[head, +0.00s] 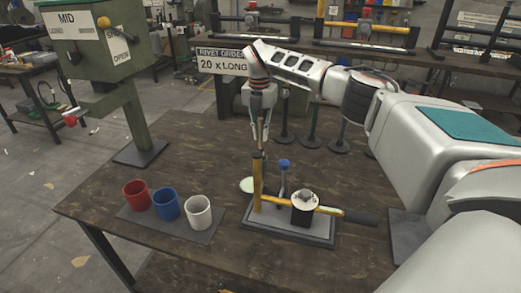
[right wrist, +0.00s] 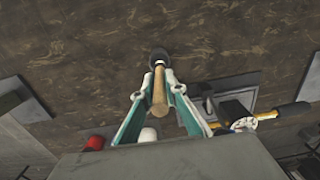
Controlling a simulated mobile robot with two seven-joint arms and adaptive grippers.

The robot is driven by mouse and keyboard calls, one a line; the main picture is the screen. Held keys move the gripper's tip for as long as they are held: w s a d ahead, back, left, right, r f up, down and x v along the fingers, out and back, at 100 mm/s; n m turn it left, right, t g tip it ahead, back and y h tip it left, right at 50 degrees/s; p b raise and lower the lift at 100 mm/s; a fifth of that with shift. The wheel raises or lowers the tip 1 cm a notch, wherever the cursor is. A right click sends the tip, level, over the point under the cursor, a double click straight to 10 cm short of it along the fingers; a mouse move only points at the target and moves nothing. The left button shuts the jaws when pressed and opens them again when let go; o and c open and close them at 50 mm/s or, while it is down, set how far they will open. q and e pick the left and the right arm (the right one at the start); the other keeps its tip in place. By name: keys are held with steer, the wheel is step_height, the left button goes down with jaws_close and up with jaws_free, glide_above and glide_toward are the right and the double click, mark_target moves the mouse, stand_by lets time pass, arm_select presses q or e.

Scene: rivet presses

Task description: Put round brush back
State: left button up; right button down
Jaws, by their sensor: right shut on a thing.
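My right gripper (head: 261,130) reaches down over the middle of the table. It is shut on the round brush (head: 259,148), just above and behind the yellow-barred press fixture (head: 290,229). In the right wrist view, the brush's wooden handle (right wrist: 159,92) lies between the fingertips (right wrist: 159,92). Its dark round head (right wrist: 159,58) points away from the gripper, over the brown table. In the head view the brush head is small and hard to make out. My left gripper is not in view.
Red (head: 136,194), blue (head: 167,203) and white (head: 198,212) cups stand on a dark mat at the left. A green press (head: 100,60) stands behind them. Several dark stands (head: 312,132) and a sign (head: 222,62) are at the back. The table's front left is clear.

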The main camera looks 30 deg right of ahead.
mark_target(260, 119)
step_height(260, 119, down, 7)
steer(key=shift+r, duration=0.2)
stand_by(0.3)
steer(key=c, duration=2)
jaws_free()
steer(key=shift+c, duration=0.2)
step_height(260, 119, up, 12)
steer(key=shift+a, duration=0.15)
